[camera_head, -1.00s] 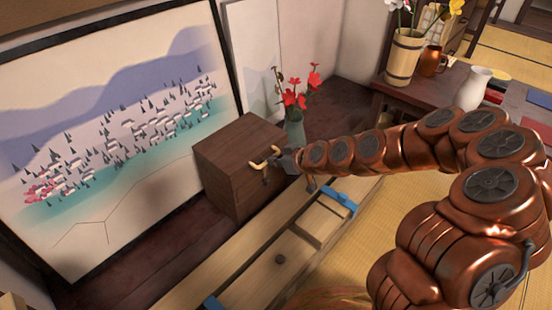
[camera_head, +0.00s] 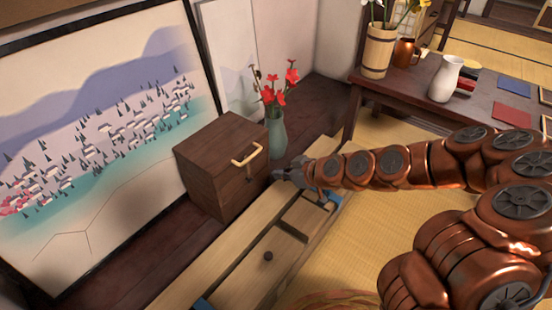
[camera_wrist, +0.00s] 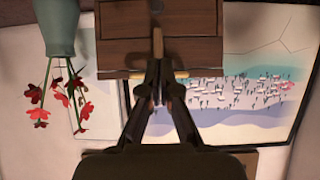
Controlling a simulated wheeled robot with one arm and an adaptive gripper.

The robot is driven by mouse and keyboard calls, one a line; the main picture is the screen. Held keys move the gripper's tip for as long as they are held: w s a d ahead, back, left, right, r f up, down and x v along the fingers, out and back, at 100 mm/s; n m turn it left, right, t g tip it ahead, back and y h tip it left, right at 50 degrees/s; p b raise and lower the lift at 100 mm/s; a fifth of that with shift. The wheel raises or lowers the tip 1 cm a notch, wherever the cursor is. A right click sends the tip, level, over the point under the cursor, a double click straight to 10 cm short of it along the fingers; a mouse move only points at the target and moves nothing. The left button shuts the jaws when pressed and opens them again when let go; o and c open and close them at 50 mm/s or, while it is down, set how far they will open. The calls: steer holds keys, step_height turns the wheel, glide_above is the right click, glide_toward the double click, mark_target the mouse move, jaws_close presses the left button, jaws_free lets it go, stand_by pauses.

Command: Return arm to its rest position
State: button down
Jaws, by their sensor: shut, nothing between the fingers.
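My gripper (camera_head: 282,175) is shut and empty at the end of my copper-coloured arm. The wrist picture appears upside down.
A green vase with red flowers (camera_head: 277,136) stands behind my gripper. A long wooden bench or case (camera_head: 240,270) lies below the arm. A dark table (camera_head: 410,85) with a white jug (camera_head: 445,80) is at the back right. A painted screen (camera_head: 100,130) stands left.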

steer(key=shift+d, duration=0.15)
steer(key=s+d+r+m+g+h+p, duration=0.2)
steer(key=s+d+r+m+g+p, duration=0.1)
steer(key=s+r+p, duration=0.9)
steer(key=s+d+r+m+g+h+p, duration=0.3)
steer(key=s+d+r+p, duration=0.3)
steer(key=s+r+p, duration=0.6)
steer(key=s+d+r+m+g+h+p, duration=0.2)
steer(key=s+r+p, duration=1)
steer(key=r+p, duration=1.4)
step_height(320, 180, up, 12)
steer(key=shift+s+d+f+m+g+h, duration=0.15)
steer(key=shift+s+d+m+g+h, duration=0.25)
steer(key=shift+d+m+h, duration=0.55)
steer(key=shift+d+y, duration=0.25)
